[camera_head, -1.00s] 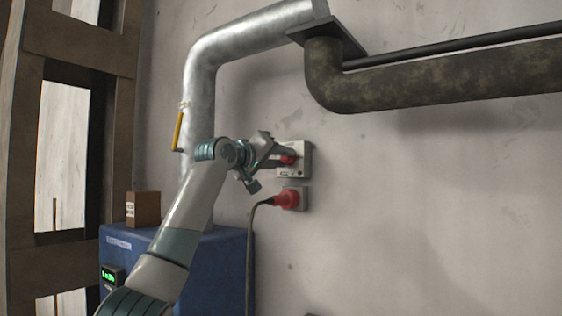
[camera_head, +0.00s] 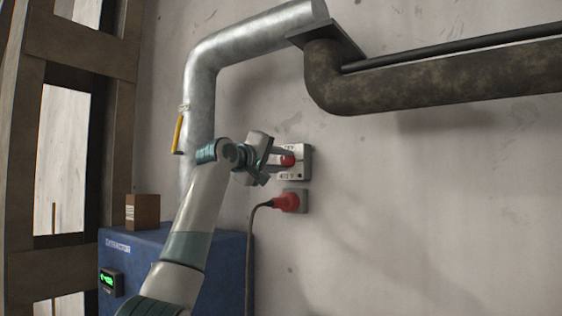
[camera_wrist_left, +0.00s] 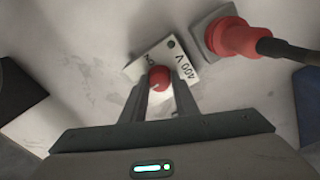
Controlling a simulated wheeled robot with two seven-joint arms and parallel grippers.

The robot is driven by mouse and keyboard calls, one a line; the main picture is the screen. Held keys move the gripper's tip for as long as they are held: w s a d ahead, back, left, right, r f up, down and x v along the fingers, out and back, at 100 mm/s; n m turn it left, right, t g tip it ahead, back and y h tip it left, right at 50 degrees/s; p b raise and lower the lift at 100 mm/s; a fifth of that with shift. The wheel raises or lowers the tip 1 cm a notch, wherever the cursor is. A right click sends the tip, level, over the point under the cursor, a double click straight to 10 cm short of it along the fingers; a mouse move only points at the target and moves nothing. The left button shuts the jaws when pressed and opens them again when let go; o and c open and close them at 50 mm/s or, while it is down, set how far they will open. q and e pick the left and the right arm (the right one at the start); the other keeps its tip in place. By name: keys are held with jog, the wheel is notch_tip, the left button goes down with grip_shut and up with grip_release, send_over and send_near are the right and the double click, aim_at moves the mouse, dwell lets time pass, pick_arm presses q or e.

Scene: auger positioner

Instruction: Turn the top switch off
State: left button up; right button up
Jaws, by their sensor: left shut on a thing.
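The top switch is a pale wall box (camera_head: 304,163) with a red knob (camera_head: 287,160), mounted on the wall above a red plug. My left gripper (camera_head: 283,160) reaches it from the left and is shut on the red knob. In the left wrist view, the two fingers of the left gripper (camera_wrist_left: 159,92) sit either side of the red knob (camera_wrist_left: 159,76). The switch plate (camera_wrist_left: 180,62) shows "400 V" lettering and looks tilted there. The fingers hide part of the plate. My right gripper is not in view.
A red plug (camera_head: 287,202) with a dark cable sits in a socket just below the switch. A blue cabinet (camera_head: 226,262) with a small brown box (camera_head: 142,211) on it stands lower left. A silver pipe (camera_head: 200,110) with a yellow lever (camera_head: 178,133) runs behind my arm.

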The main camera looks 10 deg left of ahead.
pick_arm(q)
jog(key=o, duration=1)
jog(key=shift+r, duration=0.3)
jog(key=shift+o, duration=0.2)
jog(key=shift+w+d+f, duration=0.1)
jog(key=shift+w+f, duration=0.1)
jog(key=shift+f, duration=0.05)
jog(key=shift+s, duration=0.1)
jog(key=shift+b+v, duration=0.65)
jog(key=shift+v, duration=0.15)
jog(key=b+v, duration=0.7)
jog(key=v, duration=0.8)
jog(key=shift+s+a, duration=0.2)
jog(key=shift+s, duration=0.1)
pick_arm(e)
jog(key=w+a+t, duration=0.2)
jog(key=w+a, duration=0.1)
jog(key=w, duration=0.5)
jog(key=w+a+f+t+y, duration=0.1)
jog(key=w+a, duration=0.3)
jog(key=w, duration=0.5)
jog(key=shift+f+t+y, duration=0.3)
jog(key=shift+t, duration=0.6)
pick_arm(q)
jog(key=shift+f, duration=0.15)
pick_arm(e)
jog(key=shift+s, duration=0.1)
